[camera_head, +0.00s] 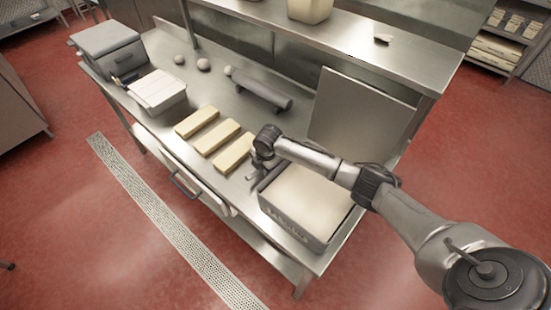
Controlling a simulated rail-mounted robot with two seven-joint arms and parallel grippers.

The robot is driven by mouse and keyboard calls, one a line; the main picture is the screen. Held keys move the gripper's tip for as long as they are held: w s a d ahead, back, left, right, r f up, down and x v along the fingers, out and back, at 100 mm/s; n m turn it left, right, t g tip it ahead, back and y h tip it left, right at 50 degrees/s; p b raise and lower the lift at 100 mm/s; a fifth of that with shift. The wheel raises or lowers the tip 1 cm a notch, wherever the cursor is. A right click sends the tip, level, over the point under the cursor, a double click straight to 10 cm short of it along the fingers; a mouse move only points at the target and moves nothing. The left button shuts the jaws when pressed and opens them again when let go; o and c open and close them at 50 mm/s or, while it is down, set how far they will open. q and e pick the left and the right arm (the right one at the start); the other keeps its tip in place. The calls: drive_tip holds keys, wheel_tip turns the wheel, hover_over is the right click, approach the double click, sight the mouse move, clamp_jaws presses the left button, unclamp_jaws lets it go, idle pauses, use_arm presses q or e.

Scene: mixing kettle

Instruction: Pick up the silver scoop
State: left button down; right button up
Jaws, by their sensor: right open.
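My right arm comes in from the lower right, and its gripper (255,178) is open at the left edge of a grey bin (291,230). The bin holds a pale, flat-topped filling (309,198). The gripper points down, close to the end of the nearest yellow bar (233,154). I cannot clearly make out a silver scoop; it may be hidden by the gripper or wrist, or blend with the steel. My left gripper is not in view.
Several yellow bars lie mid-table. Behind them are a grey roller (262,95) and pale balls (203,65). A white-lidded tub (157,90) and grey box (106,42) stand at left. A raised steel shelf (345,35) overhangs the back; an upright panel (361,118) stands behind the bin.

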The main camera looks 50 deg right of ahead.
drive_tip(key=shift+c, duration=0.3)
clamp_jaws()
idle(0.3)
